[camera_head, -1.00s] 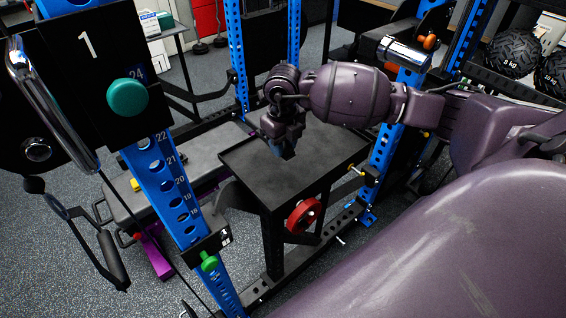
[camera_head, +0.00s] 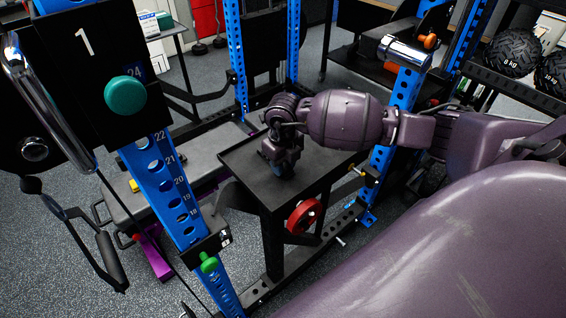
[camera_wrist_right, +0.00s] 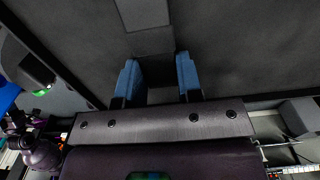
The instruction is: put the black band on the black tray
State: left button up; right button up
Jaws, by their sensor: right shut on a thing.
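The black tray (camera_head: 322,172) is the flat, rimmed top of a dark stand in the middle of the head view; its dark surface also fills much of the right wrist view (camera_wrist_right: 235,55). My right gripper (camera_head: 282,171) points down, low over the tray. In the wrist view its two blue fingers (camera_wrist_right: 158,78) stand apart with a dark thing, the black band (camera_wrist_right: 156,70), between them. The band is hard to tell from the dark surface, and in the head view the gripper hides it. I cannot tell whether it touches the tray. My left gripper is not in view.
A blue rack upright (camera_head: 168,185) stands left of the tray, another (camera_head: 385,160) to its right. A grey bench (camera_head: 165,172) lies behind the left upright. The visible tray surface around the gripper looks clear.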

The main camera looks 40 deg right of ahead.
jog(key=o, duration=0.9)
jog(key=shift+f, duration=0.1)
jog(key=shift+o, duration=0.2)
jog(key=shift+r, duration=0.6)
notch_tip(320, 180, up, 11)
jog(key=shift+p, duration=0.35)
